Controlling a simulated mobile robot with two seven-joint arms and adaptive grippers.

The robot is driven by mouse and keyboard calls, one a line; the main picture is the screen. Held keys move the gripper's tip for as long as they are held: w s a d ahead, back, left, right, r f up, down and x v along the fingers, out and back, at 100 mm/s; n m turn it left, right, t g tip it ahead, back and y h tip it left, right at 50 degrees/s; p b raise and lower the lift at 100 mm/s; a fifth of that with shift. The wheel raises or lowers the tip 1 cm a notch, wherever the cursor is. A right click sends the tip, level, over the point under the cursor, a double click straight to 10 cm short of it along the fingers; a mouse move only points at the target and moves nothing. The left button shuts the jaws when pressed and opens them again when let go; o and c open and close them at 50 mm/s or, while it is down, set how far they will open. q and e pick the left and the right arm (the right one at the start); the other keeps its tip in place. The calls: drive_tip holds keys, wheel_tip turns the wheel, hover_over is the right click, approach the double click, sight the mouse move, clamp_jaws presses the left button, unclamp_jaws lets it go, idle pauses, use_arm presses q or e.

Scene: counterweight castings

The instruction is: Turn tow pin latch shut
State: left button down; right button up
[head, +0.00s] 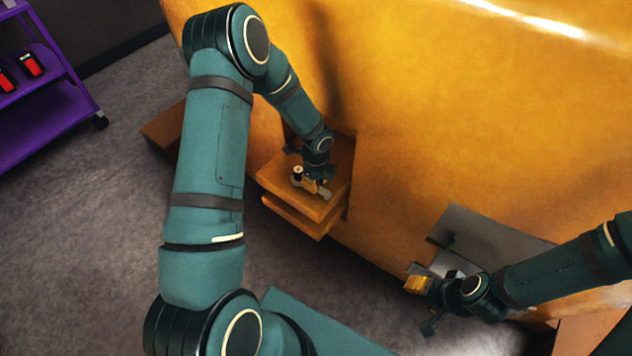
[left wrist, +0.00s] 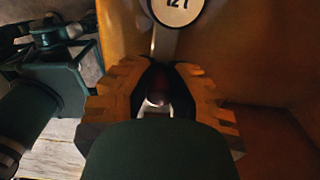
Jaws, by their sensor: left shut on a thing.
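The tow pin latch (head: 297,170) is on an orange ledge in a recess of the big orange casting (head: 450,120). Only small pale metal parts of it show in the head view. My left gripper (head: 316,187) is down at the latch. In the left wrist view its orange-padded fingers (left wrist: 157,98) are closed around a dark reddish, rounded knob (left wrist: 157,92), the latch's handle by its place. Its lower part and the latch's angle are hidden. My right gripper (head: 418,285) is at the lower right, away from the latch; its jaw opening is unclear.
The ledge (head: 310,208) sticks out from the casting, close around the left gripper. A grey metal plate (head: 470,232) lies near the right arm. A purple shelf (head: 50,125) stands far left. Grey floor (head: 110,240) is clear.

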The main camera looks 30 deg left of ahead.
use_arm(q)
drive_tip(key=c, duration=0.8)
unclamp_jaws()
drive_tip(key=shift+c, duration=0.2)
drive_tip(key=shift+r, duration=0.1)
wheel_tip(320, 180, up, 12)
drive_tip(key=shift+f, duration=0.1)
drive_tip(key=s+d+f+n+h, duration=0.2)
drive_tip(key=s+d+f+n, duration=0.4)
drive_tip(key=s+d+n, duration=0.2)
drive_tip(key=s+d+f+n+t+h, duration=0.1)
drive_tip(key=s+d+f+n, duration=0.4)
drive_tip(key=n, duration=0.8)
drive_tip(key=s+d+h, duration=0.1)
drive_tip(key=s+d, duration=0.2)
drive_tip(key=d, duration=0.1)
drive_tip(key=shift+f+n+t, duration=0.3)
drive_tip(key=shift+f, duration=0.1)
